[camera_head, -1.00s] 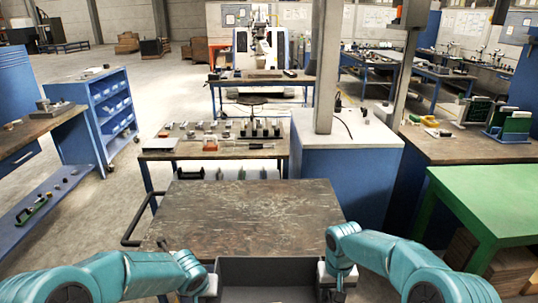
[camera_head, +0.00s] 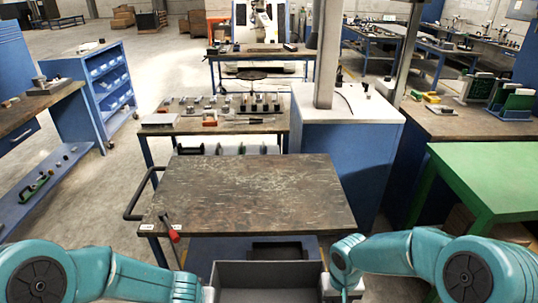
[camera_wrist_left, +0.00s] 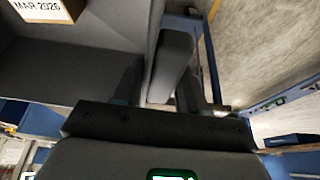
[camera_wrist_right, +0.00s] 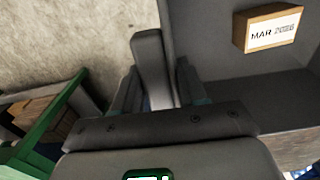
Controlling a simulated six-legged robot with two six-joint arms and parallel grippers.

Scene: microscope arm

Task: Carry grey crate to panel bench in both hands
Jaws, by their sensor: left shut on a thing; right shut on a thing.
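The grey crate (camera_head: 267,268) is at the bottom centre of the head view, in front of the near edge of a dark-topped table. My left gripper (camera_head: 208,292) is at its left end and my right gripper (camera_head: 332,286) at its right end. In the left wrist view my left gripper (camera_wrist_left: 160,90) is shut on a grey grip part at the crate's side. In the right wrist view my right gripper (camera_wrist_right: 155,92) is shut on the matching part. A small brown box (camera_wrist_right: 268,27) with a "MAR" label sits inside the crate. I cannot tell which bench is the panel bench.
The dark-topped table (camera_head: 250,190) has a black push handle (camera_head: 140,195) at left and a red-handled tool (camera_head: 169,229) at its near left corner. A green table (camera_head: 490,180) stands at right, a blue shelf cart (camera_head: 95,90) at left. Open floor lies left.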

